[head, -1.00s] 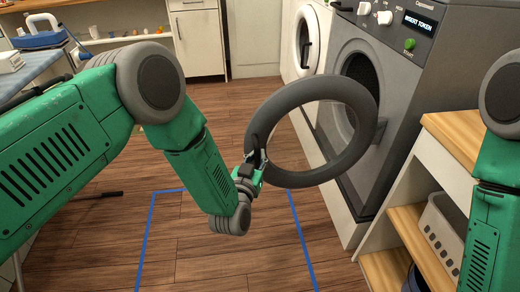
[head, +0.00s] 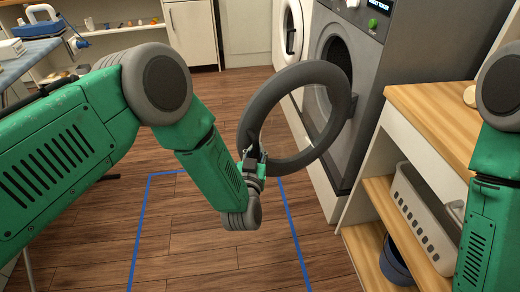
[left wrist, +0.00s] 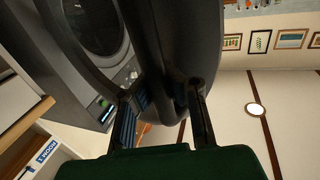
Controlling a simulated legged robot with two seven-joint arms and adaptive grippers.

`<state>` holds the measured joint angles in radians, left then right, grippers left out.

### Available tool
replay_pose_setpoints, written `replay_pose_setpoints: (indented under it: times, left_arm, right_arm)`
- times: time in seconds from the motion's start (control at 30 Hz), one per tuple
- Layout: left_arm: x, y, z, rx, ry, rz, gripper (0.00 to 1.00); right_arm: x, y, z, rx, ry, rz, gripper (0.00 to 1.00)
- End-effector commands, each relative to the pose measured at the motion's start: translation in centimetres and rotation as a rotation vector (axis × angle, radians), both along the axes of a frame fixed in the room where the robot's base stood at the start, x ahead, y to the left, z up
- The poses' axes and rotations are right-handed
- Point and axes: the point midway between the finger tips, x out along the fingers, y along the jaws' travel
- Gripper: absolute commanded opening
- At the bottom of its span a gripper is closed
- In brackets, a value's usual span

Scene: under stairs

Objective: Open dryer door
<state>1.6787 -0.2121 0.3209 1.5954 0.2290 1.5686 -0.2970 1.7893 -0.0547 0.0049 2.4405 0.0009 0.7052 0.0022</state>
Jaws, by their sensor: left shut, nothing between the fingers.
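The dryer (head: 345,108) is the grey machine at the upper right of the head view. Its round door (head: 300,72), a thick dark grey ring, stands swung out from the front, and the drum opening shows behind it. My left gripper (head: 254,160) is at the ring's lower left edge, by a dark handle piece. It is shut with nothing held. In the left wrist view the fingers (left wrist: 162,117) lie against the dark door (left wrist: 180,40), which fills the upper middle; whether they touch it is unclear. My right arm shows at the right edge; its gripper is out of view.
A white machine (head: 290,28) stands beyond the dryer. A wooden-topped shelf (head: 440,110) with a grey basket (head: 422,215) and a dark blue bucket (head: 394,262) is close on the right. Blue tape (head: 140,230) marks the clear wooden floor. A table (head: 28,60) stands at the far left.

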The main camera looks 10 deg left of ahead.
Motion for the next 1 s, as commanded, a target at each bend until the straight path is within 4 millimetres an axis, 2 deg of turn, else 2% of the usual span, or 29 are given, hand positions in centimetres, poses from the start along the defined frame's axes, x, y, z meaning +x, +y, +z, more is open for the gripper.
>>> replay_pose_setpoints:
  times: [0.03,0.07,0.17,0.2,0.43,0.57,0.67,1.0]
  left_arm:
    - [-0.3,1.0,-0.5,0.01,0.01,0.02,0.0]
    - [-0.3,1.0,-0.5,0.01,0.01,0.02,0.0]
    - [-0.3,0.9,-0.5,0.01,0.011,0.019,0.32]
    - [-0.3,0.8,-0.5,0.009,0.011,0.018,0.36]
    - [-0.1,0.1,-0.5,0.012,0.01,0.012,0.36]
    - [-0.8,-0.2,-0.4,0.013,0.011,0.009,0.36]
    - [-2.3,-0.2,-0.4,0.014,0.011,0.008,0.36]
    - [-9.4,0.7,-0.5,0.007,0.014,0.013,0.36]
  right_arm:
    - [0.0,0.0,0.0,0.0,0.0,0.0,0.0]
    - [0.0,0.0,0.0,0.0,0.0,0.0,0.0]
    - [0.0,0.0,0.0,0.0,0.0,0.0,0.0]
    - [0.0,0.0,0.0,0.0,0.0,0.0,0.0]
    - [0.0,0.0,0.0,0.0,0.0,0.0,0.0]
    - [-0.2,0.0,0.1,0.0,-0.002,0.0,0.0]
    - [-0.2,-0.1,0.0,0.001,-0.003,0.0,0.0]
    - [-0.2,0.1,0.2,-0.003,-0.003,0.0,0.0]
